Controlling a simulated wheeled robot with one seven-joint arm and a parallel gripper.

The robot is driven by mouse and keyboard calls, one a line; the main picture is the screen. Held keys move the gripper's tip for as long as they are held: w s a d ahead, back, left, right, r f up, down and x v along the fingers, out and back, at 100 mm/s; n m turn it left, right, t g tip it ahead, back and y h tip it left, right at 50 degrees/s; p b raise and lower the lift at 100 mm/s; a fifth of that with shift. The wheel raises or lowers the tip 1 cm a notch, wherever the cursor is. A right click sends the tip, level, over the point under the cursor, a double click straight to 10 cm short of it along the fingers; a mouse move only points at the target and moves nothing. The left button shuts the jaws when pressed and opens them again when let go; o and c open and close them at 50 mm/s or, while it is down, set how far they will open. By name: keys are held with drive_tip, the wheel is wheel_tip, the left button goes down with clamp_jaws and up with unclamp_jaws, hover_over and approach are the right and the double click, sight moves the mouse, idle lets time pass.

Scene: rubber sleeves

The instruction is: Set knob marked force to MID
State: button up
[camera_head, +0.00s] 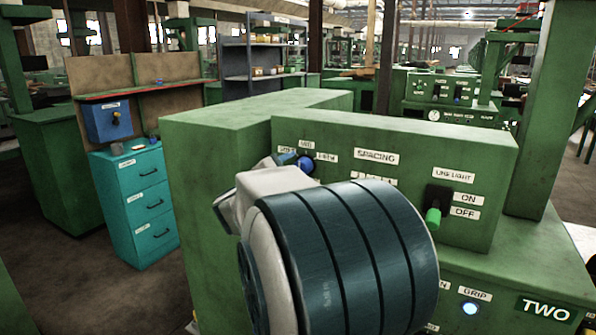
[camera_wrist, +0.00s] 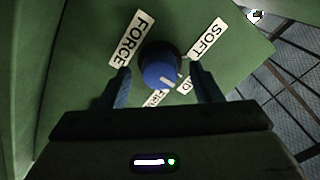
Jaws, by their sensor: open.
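The round blue force knob (camera_wrist: 161,66) is on a green panel in the wrist view, beside the FORCE label (camera_wrist: 132,39). Its white mark points to the lower right, toward the partly hidden label ending in "ID" (camera_wrist: 187,86). The SOFT label (camera_wrist: 206,37) is at upper right, and the FIRM label (camera_wrist: 155,98) is partly covered. My gripper (camera_wrist: 160,73) is open, with one finger on each side of the knob and gaps visible. In the head view the knob (camera_head: 305,164) shows beyond my wrist.
A SPACING label (camera_head: 376,157) is right of the knob; the controls under it are mostly hidden by my arm. A green-tipped light switch (camera_head: 434,214) stands out farther right. A lit GRIP button (camera_head: 469,308) is lower down. A teal drawer unit (camera_head: 140,205) stands left.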

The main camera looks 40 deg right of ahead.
drive_tip(key=b+v, duration=0.2)
drive_tip(key=v, duration=1.1)
drive_tip(key=shift+a, duration=0.1)
